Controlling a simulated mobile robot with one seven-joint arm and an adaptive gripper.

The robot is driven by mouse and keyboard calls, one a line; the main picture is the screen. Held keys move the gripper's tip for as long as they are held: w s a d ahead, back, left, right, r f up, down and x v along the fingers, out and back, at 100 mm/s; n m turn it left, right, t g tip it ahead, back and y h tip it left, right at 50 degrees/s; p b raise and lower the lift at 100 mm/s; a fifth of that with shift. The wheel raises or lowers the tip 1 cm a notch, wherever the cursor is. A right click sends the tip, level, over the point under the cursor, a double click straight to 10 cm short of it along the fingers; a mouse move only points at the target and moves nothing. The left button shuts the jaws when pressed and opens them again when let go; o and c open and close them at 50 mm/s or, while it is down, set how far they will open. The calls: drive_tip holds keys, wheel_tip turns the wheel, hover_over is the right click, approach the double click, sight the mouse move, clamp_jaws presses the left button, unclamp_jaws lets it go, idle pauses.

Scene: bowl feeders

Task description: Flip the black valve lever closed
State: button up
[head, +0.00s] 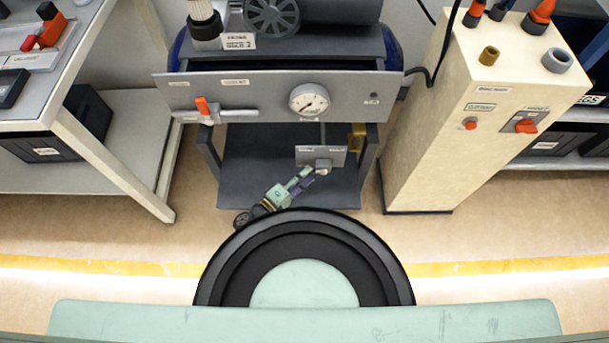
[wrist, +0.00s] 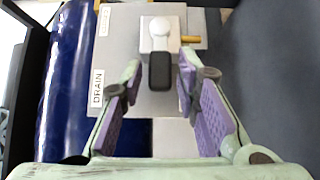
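The black valve lever (wrist: 159,70) shows in the wrist view as a short dark handle on a pale valve block with a round white knob (wrist: 160,28). The valve sits on a grey plate (wrist: 122,45) labelled DRAIN. My gripper (wrist: 160,80) is open, its purple-padded fingers on either side of the lever's near end, with gaps to both. I cannot tell whether the lever lies fully between the pads. In the head view my gripper (head: 313,172) reaches the small plate (head: 308,154) under the machine; the lever cannot be made out there.
A panel above carries a round gauge (head: 309,99) and a separate orange-handled lever (head: 204,108). A brass-coloured piece (wrist: 190,39) sticks out beside the valve. A blue cylinder (wrist: 68,80) lies left of the plate. A beige cabinet (head: 445,120) stands at right, a workbench (head: 75,60) at left.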

clamp_jaws()
drive_tip(key=shift+d+r+m+g+y+p, duration=0.3)
drive_tip(key=shift+r+m+g+y+p, duration=0.35)
drive_tip(key=shift+p, duration=0.85)
drive_tip(key=shift+d+r+m+g+y+p, duration=0.35)
drive_tip(key=shift+r+m+y+p, duration=0.55)
drive_tip(key=shift+y+p, duration=0.55)
drive_tip(key=shift+d+r+m+g+y+p, duration=0.25)
drive_tip(key=shift+r+m+g+y+p, duration=0.5)
drive_tip(key=shift+p, duration=0.85)
drive_tip(key=shift+f+m+t, duration=0.15)
drive_tip(key=shift+m+t, duration=0.1)
drive_tip(key=shift+m, duration=0.05)
drive_tip(key=shift+o, duration=1.5)
unclamp_jaws()
